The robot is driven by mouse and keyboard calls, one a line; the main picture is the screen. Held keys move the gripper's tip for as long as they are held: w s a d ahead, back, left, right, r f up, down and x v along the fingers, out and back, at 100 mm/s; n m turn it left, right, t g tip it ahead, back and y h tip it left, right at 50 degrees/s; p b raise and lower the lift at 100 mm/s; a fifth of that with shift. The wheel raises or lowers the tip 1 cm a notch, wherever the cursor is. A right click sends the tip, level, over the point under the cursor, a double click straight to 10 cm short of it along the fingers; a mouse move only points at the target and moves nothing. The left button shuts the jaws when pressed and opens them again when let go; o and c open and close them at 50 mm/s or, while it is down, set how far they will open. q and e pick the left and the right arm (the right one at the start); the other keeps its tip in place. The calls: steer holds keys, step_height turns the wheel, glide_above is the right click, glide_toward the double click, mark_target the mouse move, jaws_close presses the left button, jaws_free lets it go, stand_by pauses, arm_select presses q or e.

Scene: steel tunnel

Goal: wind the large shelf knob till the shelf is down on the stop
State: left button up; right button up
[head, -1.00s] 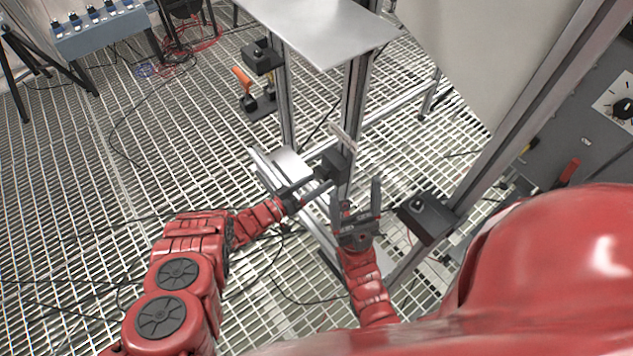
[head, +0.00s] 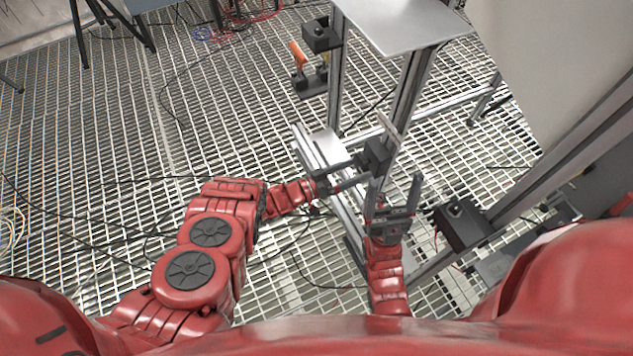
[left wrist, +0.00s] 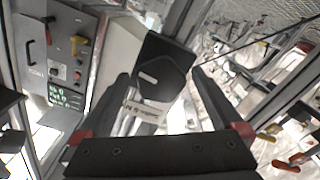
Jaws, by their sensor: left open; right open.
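The large knob is a dark, faceted block with a white mark (left wrist: 150,78), seen in the left wrist view. In the head view a dark block on the upright post (head: 377,154) appears to be the same part. My left gripper (head: 362,169) is open, its fingers pointing at the block. In the left wrist view its fingers (left wrist: 161,76) stand either side of the knob; contact cannot be told. My right gripper (head: 395,192) is open and empty, fingers up, just below and right of the block. A flat silver plate (head: 405,24), probably the shelf, is above. I cannot make out the stop.
A dark box with a knob (head: 460,222) is on the right. A dark box (head: 321,35) and an orange-handled clamp (head: 300,56) sit behind the frame. A lower silver plate (head: 320,148) lies left of the post. Cables cross the grating floor (head: 110,130).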

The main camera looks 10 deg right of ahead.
arm_select(q)
steer(key=p+v, duration=0.1)
steer(key=v, duration=1.6)
steer(key=shift+d, duration=0.1)
